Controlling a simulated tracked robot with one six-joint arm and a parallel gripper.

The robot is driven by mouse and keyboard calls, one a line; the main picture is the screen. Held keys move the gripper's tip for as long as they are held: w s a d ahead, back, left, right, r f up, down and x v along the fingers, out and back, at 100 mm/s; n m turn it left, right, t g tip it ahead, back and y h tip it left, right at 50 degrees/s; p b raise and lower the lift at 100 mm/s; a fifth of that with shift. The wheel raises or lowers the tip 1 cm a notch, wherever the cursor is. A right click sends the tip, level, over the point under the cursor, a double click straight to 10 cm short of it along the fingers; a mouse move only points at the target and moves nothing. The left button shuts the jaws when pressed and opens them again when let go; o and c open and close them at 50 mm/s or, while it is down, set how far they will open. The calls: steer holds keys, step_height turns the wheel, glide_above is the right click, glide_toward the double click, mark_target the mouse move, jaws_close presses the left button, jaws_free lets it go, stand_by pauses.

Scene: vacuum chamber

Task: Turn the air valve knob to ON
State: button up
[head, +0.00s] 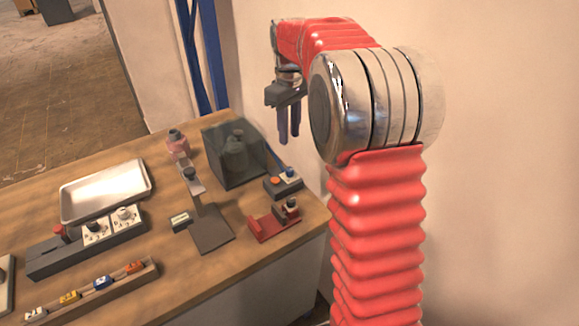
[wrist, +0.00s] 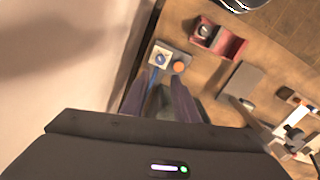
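I cannot read the plate's marks or tell which way the knob points. Two white-plated dials (head: 124,214) sit on a grey panel at left; their labels are too small to read. My gripper (head: 289,138) hangs above the box, open and empty; its fingers (wrist: 167,78) are apart.
A dark clear-sided chamber (head: 228,160) stands just left of the box. A red clamp-like holder (head: 274,227) lies in front. A grey stand (head: 211,236), a metal tray (head: 108,190) and a rail of coloured blocks (head: 95,290) are farther left. A wall rises behind.

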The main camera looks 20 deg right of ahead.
mark_target(289, 168)
step_height(289, 168, down, 13)
steer(key=shift+f, duration=0.2)
stand_by(0.4)
jaws_close()
